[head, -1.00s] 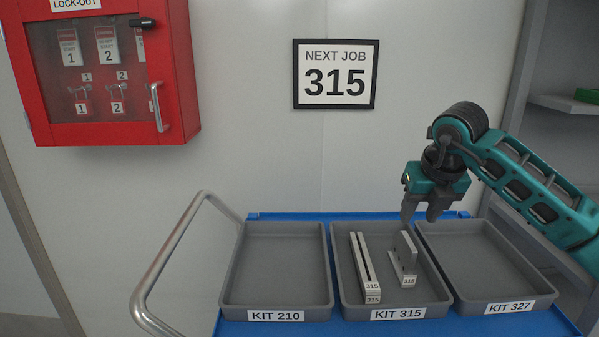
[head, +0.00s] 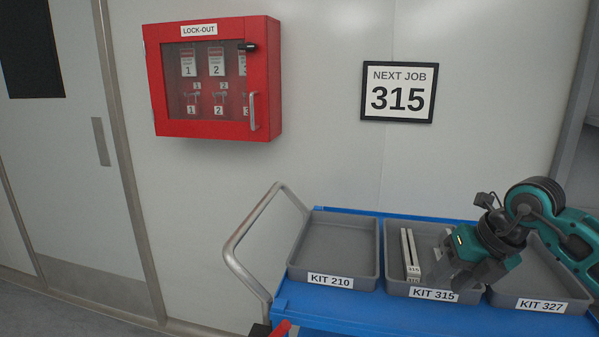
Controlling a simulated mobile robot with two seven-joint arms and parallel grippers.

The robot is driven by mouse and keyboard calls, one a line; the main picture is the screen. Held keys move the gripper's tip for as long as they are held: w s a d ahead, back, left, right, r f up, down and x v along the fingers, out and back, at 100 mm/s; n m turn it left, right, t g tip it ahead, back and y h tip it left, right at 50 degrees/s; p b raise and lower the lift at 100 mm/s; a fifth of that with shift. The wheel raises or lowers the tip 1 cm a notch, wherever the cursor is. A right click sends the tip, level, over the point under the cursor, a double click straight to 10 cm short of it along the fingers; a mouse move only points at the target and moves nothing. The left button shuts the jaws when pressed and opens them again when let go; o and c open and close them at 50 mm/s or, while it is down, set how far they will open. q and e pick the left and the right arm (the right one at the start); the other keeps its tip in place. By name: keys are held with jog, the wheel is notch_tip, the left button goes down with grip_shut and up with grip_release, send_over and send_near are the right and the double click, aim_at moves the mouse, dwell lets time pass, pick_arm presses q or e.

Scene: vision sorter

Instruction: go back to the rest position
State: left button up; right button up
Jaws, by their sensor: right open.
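My right gripper (head: 470,284) hangs open and empty over the front right of the KIT 315 tray (head: 393,283), close to the KIT 327 tray (head: 581,300). Its arm comes in from the right. In the KIT 315 tray lie long pale parts (head: 410,254) labelled 315. A second pale part (head: 446,241) beside them is mostly hidden behind my gripper. My left gripper is not in view.
The trays stand on a blue cart (head: 345,308) with a bent metal handle (head: 238,245). The KIT 210 tray (head: 340,245) is empty. A red lock-out cabinet (head: 213,128) and a NEXT JOB 315 sign (head: 398,92) hang on the wall behind. A door (head: 60,190) stands at left.

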jog(key=s+a+f+m+t+y, duration=0.1)
jog(key=s+a+m+y, duration=0.15)
jog(key=a+y, duration=0.55)
jog(key=s+a+m+y, duration=0.1)
jog(key=s+a+y, duration=0.4)
jog(key=a, duration=0.6)
jog(key=d+f+m+t+h, duration=0.4)
jog(key=f+m+t, duration=0.15)
jog(key=m, duration=0.45)
jog(key=d+f+m+t+h, duration=0.35)
jog(key=m+t, duration=0.35)
jog(key=m, duration=0.4)
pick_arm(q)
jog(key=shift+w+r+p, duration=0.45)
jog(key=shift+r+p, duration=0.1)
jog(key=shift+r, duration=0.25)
pick_arm(e)
jog(key=s+d+f+m+g+h, duration=0.1)
jog(key=s+f+m+g+h, duration=0.2)
jog(key=s+f, duration=0.3)
jog(key=s+d+f+m+g+h, duration=0.2)
jog(key=s+f+m, duration=0.3)
jog(key=f, duration=0.5)
jog(key=shift+s+d+f+g+h, duration=0.2)
jog(key=shift+s+d+g+h, duration=0.1)
jog(key=shift+s+g+h, duration=0.5)
